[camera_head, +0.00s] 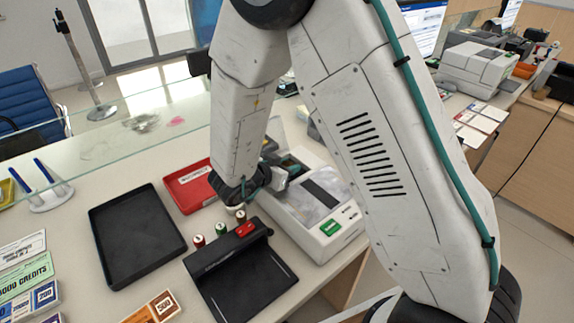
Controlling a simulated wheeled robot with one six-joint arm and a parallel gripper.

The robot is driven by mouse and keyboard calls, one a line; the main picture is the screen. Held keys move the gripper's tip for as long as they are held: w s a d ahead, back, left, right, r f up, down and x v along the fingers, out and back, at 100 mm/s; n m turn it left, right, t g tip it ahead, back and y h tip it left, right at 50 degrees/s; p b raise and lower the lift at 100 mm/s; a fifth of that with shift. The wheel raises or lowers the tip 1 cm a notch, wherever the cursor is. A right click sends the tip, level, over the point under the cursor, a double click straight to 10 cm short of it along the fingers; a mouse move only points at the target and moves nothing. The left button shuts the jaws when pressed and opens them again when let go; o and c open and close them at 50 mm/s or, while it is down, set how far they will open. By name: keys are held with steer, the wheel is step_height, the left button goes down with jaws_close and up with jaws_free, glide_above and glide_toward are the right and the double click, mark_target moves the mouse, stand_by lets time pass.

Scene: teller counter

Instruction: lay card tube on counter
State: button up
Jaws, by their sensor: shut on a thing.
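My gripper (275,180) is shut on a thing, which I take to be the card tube. The pale counter (90,185) runs across the view below and to the left of my gripper. Several small capped cylinders, one of them red-brown (198,241) and one green (221,229), stand between the black tray and the black device.
An empty black tray (135,262) and a red tray (185,197) lie left of my gripper. A black device (240,285) is in front. Banknote bundles (28,275) lie at lower left. A glass screen (110,125) edges the back. Bare counter shows left of the black tray.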

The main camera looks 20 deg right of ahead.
steer(key=o, duration=0.9)
steer(key=shift+o, duration=0.2)
steer(key=shift+r, duration=0.1)
